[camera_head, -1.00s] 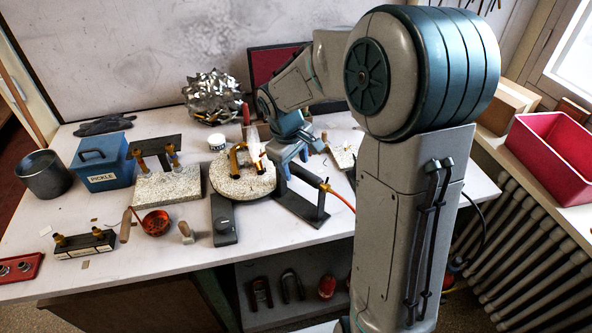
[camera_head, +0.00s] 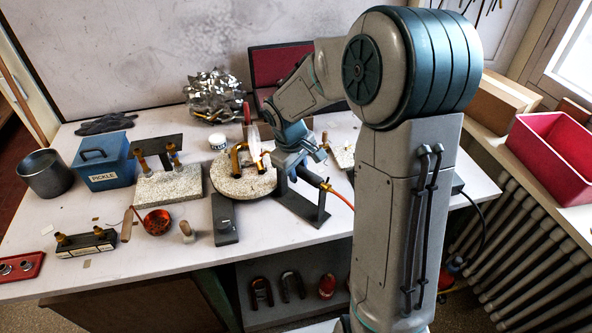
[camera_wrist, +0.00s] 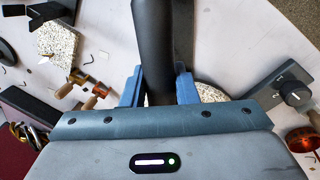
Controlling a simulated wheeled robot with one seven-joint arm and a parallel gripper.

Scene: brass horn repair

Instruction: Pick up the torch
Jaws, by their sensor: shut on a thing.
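The torch (camera_head: 325,186) stands at its dark stand on the right part of the bench, with its brass fitting and orange hose showing in the head view. My gripper (camera_head: 290,172) is down at the torch, and its fingers are partly hidden there. In the wrist view the dark cylindrical torch body (camera_wrist: 153,50) lies between the two blue fingers of my gripper (camera_wrist: 158,88), which are shut on it. I cannot tell from the head view whether the torch is clear of its stand (camera_head: 305,205).
A round speckled soldering board (camera_head: 225,188) with brass pieces is just left of my gripper. The front right of the bench is clear.

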